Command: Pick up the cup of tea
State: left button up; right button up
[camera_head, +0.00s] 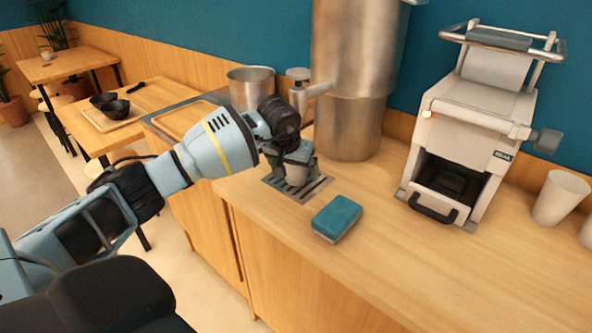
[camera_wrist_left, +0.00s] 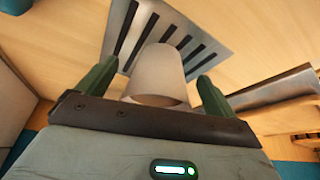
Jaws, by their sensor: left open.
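A pale cup (camera_wrist_left: 158,75) stands on the slotted metal drip grate, below the tap of the large steel urn. It shows between the two fingers of my left gripper (camera_wrist_left: 155,85) in the left wrist view. The fingers are apart, one on each side of the cup, and I see gaps beside it. In the head view the cup (camera_head: 296,176) is partly hidden by my left gripper (camera_head: 298,160), which reaches in from the left. What is inside the cup cannot be seen. My right gripper is in neither view.
The steel urn (camera_head: 352,90) rises just behind the grate (camera_head: 312,188). A blue sponge (camera_head: 337,218) lies in front on the wooden counter. A white machine (camera_head: 468,130) and a white cup (camera_head: 560,197) stand to the right. A steel pot (camera_head: 250,88) stands behind my left arm.

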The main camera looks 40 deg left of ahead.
pick_arm(q)
jog(key=shift+w+a, duration=0.15)
jog(key=shift+w, duration=0.75)
jog(key=shift+w+a+f, duration=0.15)
jog(key=shift+w+f, duration=0.15)
jog(key=shift+f, duration=0.3)
jog(key=c, duration=1.2)
